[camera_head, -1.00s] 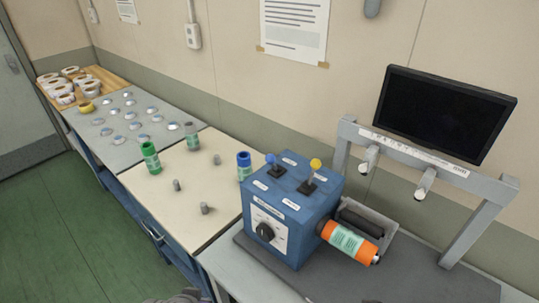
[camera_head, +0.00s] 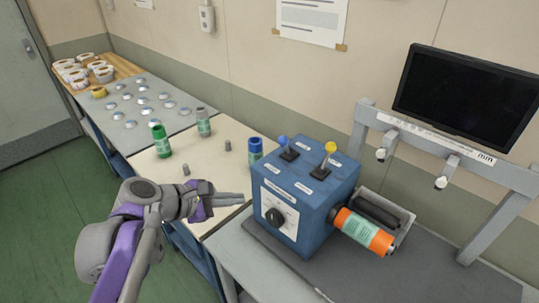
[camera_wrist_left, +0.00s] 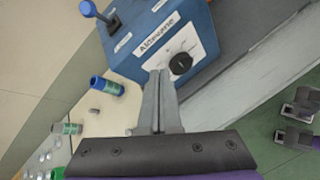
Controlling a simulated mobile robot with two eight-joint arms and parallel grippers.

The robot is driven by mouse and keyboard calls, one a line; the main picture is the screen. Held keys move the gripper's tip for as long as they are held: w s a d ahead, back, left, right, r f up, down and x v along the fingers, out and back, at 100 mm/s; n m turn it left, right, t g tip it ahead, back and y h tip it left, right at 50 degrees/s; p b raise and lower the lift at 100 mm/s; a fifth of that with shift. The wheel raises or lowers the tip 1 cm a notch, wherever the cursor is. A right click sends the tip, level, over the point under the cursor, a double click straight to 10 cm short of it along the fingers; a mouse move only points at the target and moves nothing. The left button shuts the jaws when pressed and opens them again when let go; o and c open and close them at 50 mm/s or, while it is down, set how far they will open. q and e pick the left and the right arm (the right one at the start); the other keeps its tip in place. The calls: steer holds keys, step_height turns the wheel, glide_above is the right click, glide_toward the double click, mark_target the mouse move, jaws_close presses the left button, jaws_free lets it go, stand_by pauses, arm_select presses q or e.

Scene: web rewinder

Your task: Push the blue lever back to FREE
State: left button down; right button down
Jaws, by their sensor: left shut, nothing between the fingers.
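The blue lever (camera_head: 287,147) stands on the top left of the blue control box (camera_head: 305,196). In the left wrist view the blue lever (camera_wrist_left: 98,13) shows at the top left, its ball end apart from my fingers. A yellow-knobbed lever (camera_head: 328,154) stands to its right on the same box. My left gripper (camera_head: 242,198) is shut and empty, its fingers pointing right, to the left of the box. In the left wrist view the left gripper (camera_wrist_left: 160,75) shows its fingers together before the box's front panel.
An orange roll (camera_head: 363,231) sticks out from the box's right side. A blue roll (camera_head: 255,154) and a green roll (camera_head: 161,141) stand on the pale table (camera_head: 213,161). A grey frame with a monitor (camera_head: 464,98) stands behind on the right.

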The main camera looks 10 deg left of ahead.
arm_select(q)
steer(key=w+a+r+n+t+h, duration=0.1)
steer(key=w+a+r+n+t, duration=0.1)
steer(key=w+r+n, duration=0.3)
steer(key=shift+a+r+n+h+b, duration=0.15)
steer(key=shift+a+n+h+b, duration=0.15)
steer(key=shift+a+n+b, duration=0.15)
steer(key=shift+w+d, duration=0.1)
steer(key=p, duration=0.1)
glide_above(269, 168)
steer(key=shift+f, duration=0.7)
steer(key=shift+d+r, duration=0.1)
